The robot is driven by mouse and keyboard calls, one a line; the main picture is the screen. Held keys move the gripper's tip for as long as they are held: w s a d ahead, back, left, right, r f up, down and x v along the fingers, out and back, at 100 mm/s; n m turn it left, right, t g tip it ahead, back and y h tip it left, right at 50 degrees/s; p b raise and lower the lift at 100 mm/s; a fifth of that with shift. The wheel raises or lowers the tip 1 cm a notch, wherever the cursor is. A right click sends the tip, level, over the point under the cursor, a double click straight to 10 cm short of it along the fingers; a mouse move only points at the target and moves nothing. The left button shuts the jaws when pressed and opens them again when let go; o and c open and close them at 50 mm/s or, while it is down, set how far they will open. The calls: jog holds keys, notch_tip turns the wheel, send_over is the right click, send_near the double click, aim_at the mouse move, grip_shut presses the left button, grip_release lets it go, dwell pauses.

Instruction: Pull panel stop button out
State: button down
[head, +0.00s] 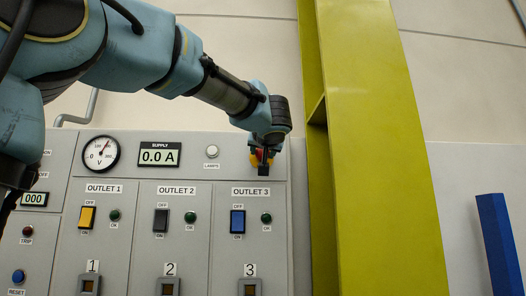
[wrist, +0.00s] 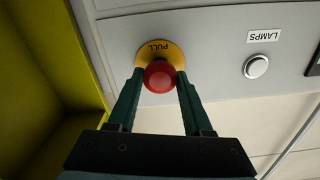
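The stop button (wrist: 159,77) is a round red knob on a yellow disc marked PULL. In the head view the stop button (head: 257,155) shows only in part at the panel's upper right, behind my gripper (head: 262,160). In the wrist view my gripper (wrist: 159,75) has one dark green finger on each side of the red knob. The inner faces lie against its sides with almost no gap showing, and the gripper looks shut on it. The yellow disc sits against the grey panel (wrist: 215,70).
A yellow-green post (head: 370,150) stands right of the panel, close to my gripper. The white LAMPS button (head: 212,151), a supply display (head: 159,155) and a dial (head: 101,154) are to the left. Outlet switches, including a blue one (head: 238,221), lie below. A blue bar (head: 500,243) is far right.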

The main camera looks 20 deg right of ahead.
jog(key=shift+c, duration=1.5)
grip_release()
jog(key=shift+s, duration=0.25)
jog(key=v, duration=1)
jog(key=shift+s+a+b, duration=0.15)
jog(key=shift+s+b, duration=0.15)
jog(key=shift+b, duration=0.05)
jog(key=shift+w, duration=0.1)
